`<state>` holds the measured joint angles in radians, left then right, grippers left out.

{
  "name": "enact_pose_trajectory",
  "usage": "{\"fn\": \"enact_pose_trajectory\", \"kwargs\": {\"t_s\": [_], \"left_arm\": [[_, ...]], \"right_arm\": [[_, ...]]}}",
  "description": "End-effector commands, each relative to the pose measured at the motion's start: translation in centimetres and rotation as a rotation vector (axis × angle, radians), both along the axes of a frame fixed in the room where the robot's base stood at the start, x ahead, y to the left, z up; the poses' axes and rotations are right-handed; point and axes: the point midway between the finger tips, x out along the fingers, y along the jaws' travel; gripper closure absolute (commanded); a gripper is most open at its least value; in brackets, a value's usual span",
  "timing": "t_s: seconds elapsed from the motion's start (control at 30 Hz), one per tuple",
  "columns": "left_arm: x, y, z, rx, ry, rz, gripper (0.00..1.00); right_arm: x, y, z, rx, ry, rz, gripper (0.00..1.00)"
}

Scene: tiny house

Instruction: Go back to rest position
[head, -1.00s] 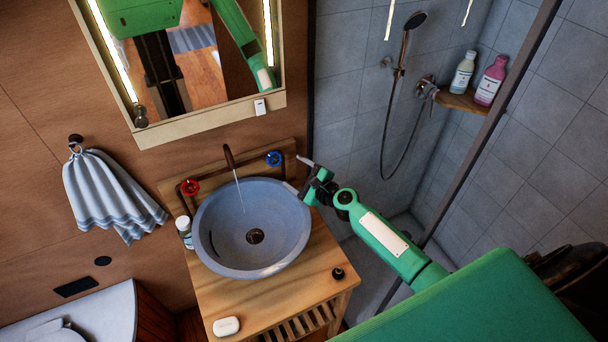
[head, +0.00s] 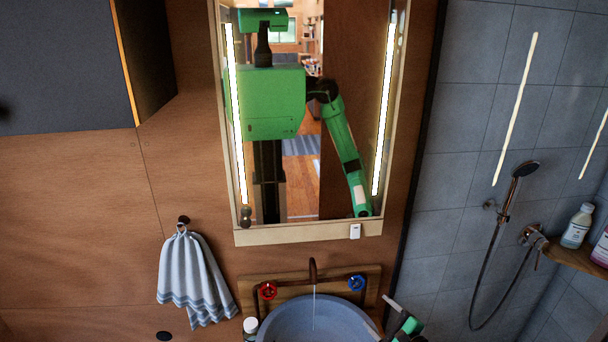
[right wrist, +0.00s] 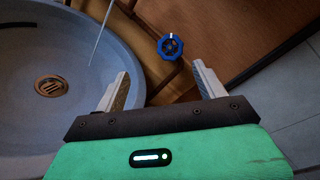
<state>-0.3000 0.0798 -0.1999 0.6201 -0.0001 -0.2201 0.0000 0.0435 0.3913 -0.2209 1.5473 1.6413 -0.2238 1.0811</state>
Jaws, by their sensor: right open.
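My right gripper (head: 383,318) shows at the bottom edge of the head view, at the right rim of the blue-grey sink basin (head: 305,322). In the right wrist view its two fingers (right wrist: 164,88) are wide apart with nothing between them. The blue tap knob (right wrist: 170,46) lies beyond the fingertips, apart from them; it also shows in the head view (head: 357,283). Water runs from the tap (head: 313,268) into the basin. My left gripper is not in view.
The red knob (head: 267,291) is left of the tap. A mirror (head: 308,234) with lit strips hangs above the sink and reflects my body. A striped towel (head: 191,278) hangs at left. The shower head (head: 526,169) and bottles (head: 577,227) are at right.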

Motion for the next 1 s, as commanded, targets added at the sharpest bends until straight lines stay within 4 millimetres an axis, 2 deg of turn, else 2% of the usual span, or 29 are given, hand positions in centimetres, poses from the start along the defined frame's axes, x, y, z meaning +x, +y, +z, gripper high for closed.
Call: {"fn": "enact_pose_trajectory", "kwargs": {"t_s": [0.17, 0.3, 0.43, 0.57, 0.7, 1.0], "left_arm": [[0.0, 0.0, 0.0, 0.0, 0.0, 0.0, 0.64], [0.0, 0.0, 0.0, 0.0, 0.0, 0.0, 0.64], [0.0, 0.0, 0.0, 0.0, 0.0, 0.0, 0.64], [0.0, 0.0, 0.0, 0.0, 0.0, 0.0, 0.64], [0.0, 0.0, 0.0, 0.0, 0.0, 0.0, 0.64], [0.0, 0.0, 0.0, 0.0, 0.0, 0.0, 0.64]], "right_arm": [[-5.3, 5.8, -0.2, -0.271, -0.076, 0.229, 0.28], [-11.6, 10.2, -0.8, -0.607, -0.167, 0.47, 0.28], [-17.3, 12.2, -1.5, -0.92, -0.233, 0.677, 0.28], [-22.5, 12.0, -2.1, -1.224, -0.257, 0.866, 0.28], [-26.8, 10.3, -2.0, -1.483, -0.232, 1.034, 0.28], [-32.4, 6.2, -0.7, -1.766, -0.114, 1.251, 0.28]]}}
